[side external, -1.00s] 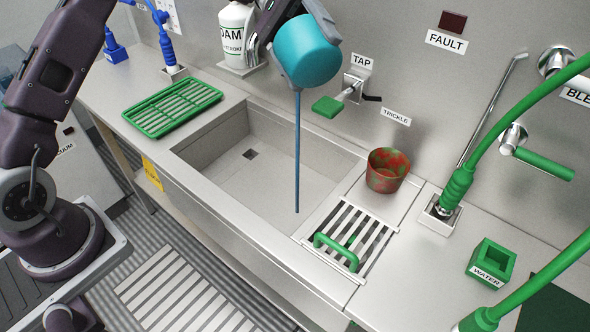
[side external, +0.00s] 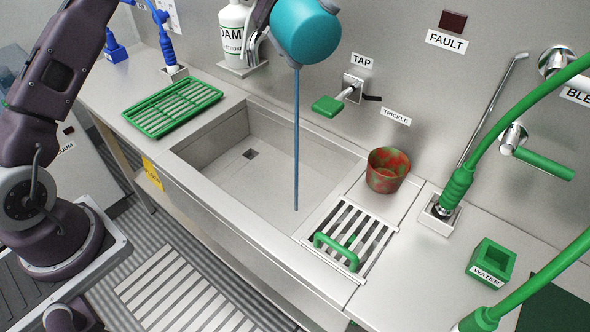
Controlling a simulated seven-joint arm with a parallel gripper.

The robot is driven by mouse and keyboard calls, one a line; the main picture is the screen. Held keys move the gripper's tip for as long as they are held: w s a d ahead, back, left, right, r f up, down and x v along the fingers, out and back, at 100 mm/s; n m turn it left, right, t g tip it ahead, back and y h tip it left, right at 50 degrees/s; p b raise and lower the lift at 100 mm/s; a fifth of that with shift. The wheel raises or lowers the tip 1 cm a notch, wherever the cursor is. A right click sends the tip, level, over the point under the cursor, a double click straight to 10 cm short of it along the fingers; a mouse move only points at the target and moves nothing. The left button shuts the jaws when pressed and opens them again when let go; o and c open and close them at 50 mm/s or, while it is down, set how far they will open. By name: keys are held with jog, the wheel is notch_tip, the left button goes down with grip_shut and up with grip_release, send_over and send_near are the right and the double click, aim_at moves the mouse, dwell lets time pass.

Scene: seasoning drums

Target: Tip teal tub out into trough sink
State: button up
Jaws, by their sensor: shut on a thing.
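The teal tub (side external: 306,32) is held high above the sink, tilted, near the back wall. My gripper (side external: 272,28) is shut on it at its left side; the fingertips are partly hidden by the tub and the top edge of the picture. A thin blue stream (side external: 296,140) falls from the tub's lower left and ends inside the trough sink (side external: 222,158). The sink is a steel basin with a dark square drain in its floor. I see no pool of blue on the basin floor.
A green rack (side external: 173,107) lies left of the sink. A slatted grate with a green handle (side external: 336,250) and a red-green pot (side external: 387,170) stand right of it. A green-handled tap (side external: 328,106) juts from the wall. A white bottle (side external: 236,30) stands behind.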

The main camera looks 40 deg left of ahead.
jog(key=shift+w+a+r+g+h, duration=0.15)
jog(key=shift+r+g+h, duration=0.15)
jog(key=shift+r+h, duration=0.15)
